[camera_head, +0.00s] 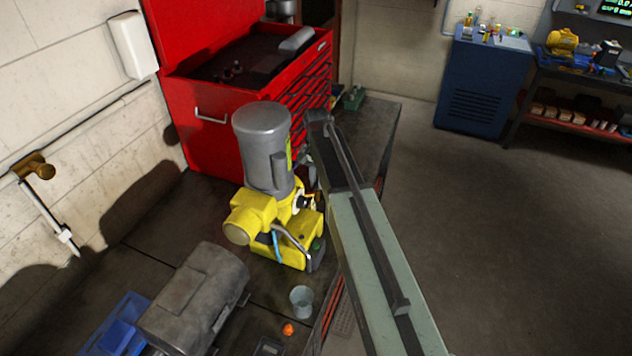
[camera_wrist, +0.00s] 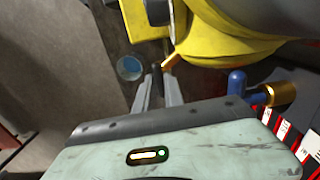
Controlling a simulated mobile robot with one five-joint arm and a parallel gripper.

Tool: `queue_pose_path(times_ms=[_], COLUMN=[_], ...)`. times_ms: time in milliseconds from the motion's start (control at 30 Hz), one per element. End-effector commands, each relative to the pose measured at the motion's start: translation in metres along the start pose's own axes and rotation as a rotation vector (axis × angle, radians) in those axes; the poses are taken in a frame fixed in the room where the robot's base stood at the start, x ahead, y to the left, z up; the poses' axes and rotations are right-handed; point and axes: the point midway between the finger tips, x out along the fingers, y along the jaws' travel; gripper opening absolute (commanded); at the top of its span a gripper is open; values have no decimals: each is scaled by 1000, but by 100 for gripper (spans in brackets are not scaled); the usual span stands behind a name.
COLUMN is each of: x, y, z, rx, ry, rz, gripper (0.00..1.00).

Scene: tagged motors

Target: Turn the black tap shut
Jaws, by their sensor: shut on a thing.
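The black tap (camera_wrist: 156,71) shows in the wrist view as a small dark piece beside a short brass-coloured part (camera_wrist: 171,62), close against a yellow machine body (camera_wrist: 222,42). My gripper (camera_wrist: 159,82) is shut on the black tap, with its two grey fingers on either side. Much of the tap is hidden by the fingers, so its angle cannot be told. In the head view the yellow machine (camera_head: 262,220) with a grey motor (camera_head: 262,140) on top stands on the dark bench.
A blue-handled fitting (camera_wrist: 237,83) with a brass end (camera_wrist: 282,93) is right of my fingers. A cup (camera_head: 301,299), an orange item (camera_head: 288,329), a grey motor (camera_head: 192,300) and a blue bin (camera_head: 118,325) are nearby. A red tool chest (camera_head: 215,125) stands behind.

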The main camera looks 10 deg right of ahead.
Motion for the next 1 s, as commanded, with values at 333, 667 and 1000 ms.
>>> queue_pose_path(times_ms=[333,667,1000], x=[0,0,-28], y=[0,-1,-1], z=[0,1,1], rx=[53,50,50], ry=[0,0,0], rz=[1,0,0], gripper=[0,35,35])
